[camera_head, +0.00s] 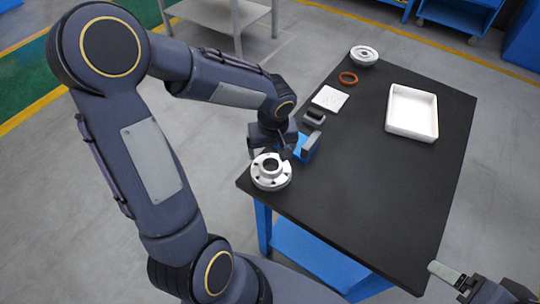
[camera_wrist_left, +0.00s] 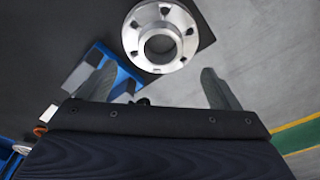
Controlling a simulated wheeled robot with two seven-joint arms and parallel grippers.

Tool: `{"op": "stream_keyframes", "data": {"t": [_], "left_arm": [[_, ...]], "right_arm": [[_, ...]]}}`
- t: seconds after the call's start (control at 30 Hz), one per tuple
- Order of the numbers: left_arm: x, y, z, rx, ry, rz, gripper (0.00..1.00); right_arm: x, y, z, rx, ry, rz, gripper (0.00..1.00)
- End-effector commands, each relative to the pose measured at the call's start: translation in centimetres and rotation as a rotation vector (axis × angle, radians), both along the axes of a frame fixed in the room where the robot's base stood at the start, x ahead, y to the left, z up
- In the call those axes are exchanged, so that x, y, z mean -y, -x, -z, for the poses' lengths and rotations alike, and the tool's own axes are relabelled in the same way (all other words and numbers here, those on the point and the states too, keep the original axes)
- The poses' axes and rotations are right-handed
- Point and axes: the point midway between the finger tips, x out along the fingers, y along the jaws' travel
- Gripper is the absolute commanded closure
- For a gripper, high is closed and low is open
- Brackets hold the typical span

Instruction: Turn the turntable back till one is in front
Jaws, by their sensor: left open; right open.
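A silver flanged shell (camera_head: 271,180) with a raised round collar and holes around its flange stands at the table's near left corner. It also shows in the left wrist view (camera_wrist_left: 181,59), just beyond my fingers. I cannot make out a separate turntable under it or any number on it. My left gripper (camera_head: 269,153) is above and just behind the shell, fingers apart, with nothing seen between them; in the left wrist view (camera_wrist_left: 155,90) the fingers are wide apart. My right gripper (camera_head: 452,277) is at the bottom right, away from the shell, and partly cut off.
A blue fixture (camera_head: 305,150) with grey blocks stands close beside the shell and my left gripper. Farther back on the black table (camera_head: 380,180) are a white plate (camera_head: 330,99), an orange ring (camera_head: 348,78), a silver round part (camera_head: 364,56) and an empty white tray (camera_head: 411,128).

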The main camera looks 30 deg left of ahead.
Motion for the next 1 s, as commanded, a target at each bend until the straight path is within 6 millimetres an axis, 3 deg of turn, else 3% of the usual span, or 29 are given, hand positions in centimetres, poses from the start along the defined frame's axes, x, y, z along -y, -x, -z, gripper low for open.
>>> {"op": "stream_keyframes", "data": {"t": [0.5, 0.9, 1.0], "left_arm": [[-0.5, -0.5, 6.7, -0.004, 0.002, 0.000, 0.15], [-0.6, -0.6, 7.4, -0.001, 0.002, 0.000, 0.15], [-0.6, -0.6, 7.4, -0.001, 0.002, 0.001, 0.28]], "right_arm": [[0.0, 0.0, 0.1, 0.000, 0.000, 0.000, 0.20], [0.0, 0.0, 0.1, 0.000, 0.000, 0.000, 0.20], [0.0, 0.0, 0.1, 0.000, 0.000, 0.000, 0.20]]}}
